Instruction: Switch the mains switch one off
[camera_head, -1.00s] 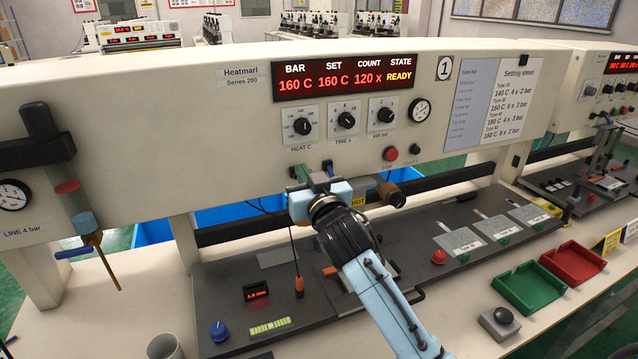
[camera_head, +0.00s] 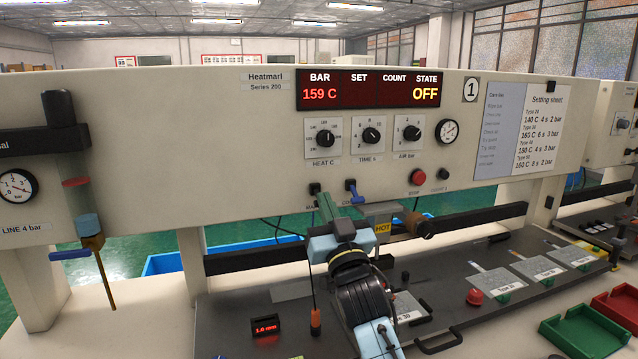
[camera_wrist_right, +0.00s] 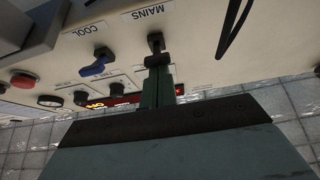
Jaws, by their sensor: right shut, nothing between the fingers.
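The black mains switch (camera_head: 315,188) is on the lower edge of the panel of the press marked 1; in the wrist view the switch (camera_wrist_right: 155,42) sits below its upside-down MAINS label. The display (camera_head: 368,89) reads BAR 159 C and STATE OFF, with SET and COUNT blank. My right gripper (camera_head: 324,203) is shut and empty, its fingertips just under the mains switch. In the wrist view the shut fingers (camera_wrist_right: 157,66) reach close to the switch; I cannot tell whether they touch it. My left gripper is not in view.
The blue COOL switch (camera_head: 352,190) is close beside, to the right. A red stop button (camera_head: 418,177) and the dials are farther right and above. The HOT-marked press part (camera_head: 382,229) is right of my gripper. A green tray (camera_head: 583,336) stands at front right.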

